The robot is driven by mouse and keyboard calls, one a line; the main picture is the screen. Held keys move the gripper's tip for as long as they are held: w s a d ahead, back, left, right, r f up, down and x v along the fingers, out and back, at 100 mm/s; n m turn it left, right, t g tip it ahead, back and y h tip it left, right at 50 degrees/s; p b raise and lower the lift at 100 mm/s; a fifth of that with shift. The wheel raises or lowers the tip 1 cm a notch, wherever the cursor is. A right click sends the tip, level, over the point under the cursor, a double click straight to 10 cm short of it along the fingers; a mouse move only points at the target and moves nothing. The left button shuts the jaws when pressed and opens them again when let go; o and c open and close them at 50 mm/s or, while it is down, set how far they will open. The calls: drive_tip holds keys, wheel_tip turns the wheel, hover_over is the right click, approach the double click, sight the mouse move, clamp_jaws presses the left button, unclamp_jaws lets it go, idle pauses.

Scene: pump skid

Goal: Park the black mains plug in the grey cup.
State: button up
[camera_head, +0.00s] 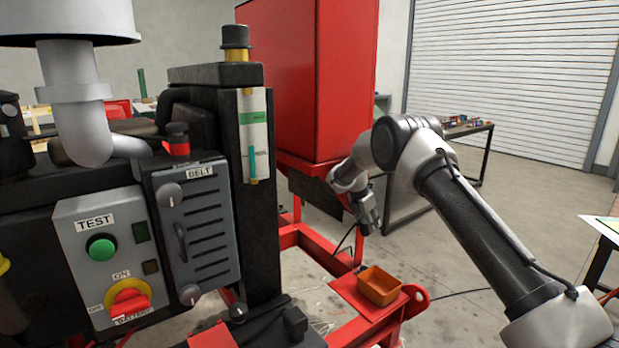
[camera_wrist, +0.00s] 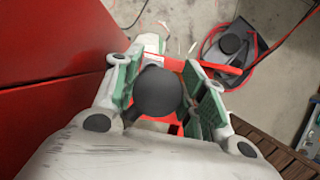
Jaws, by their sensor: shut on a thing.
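My gripper (camera_wrist: 165,92) is shut on a black, rounded thing that looks like the black mains plug (camera_wrist: 158,91), held between its green-padded fingers. The plug's prongs are hidden. In the head view my gripper (camera_head: 369,222) hangs beside the red cabinet, above the red skid frame. A thin black cable runs down from near it, and the plug itself is too small to make out there. I cannot pick out the grey cup for sure. A dark grey piece with a round top (camera_wrist: 230,43) lies below at the upper right of the wrist view, and I cannot tell what it is.
The red cabinet (camera_head: 285,80) stands close on the left of my gripper. An orange bin (camera_head: 380,286) sits on a red plate of the skid below. The control panel (camera_head: 105,255) is at the left. A dark table (camera_head: 440,170) stands behind; open floor lies right.

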wheel_tip(320, 180, down, 9)
drive_tip(key=shift+f, duration=0.2)
drive_tip(key=shift+s, duration=0.1)
idle(0.4)
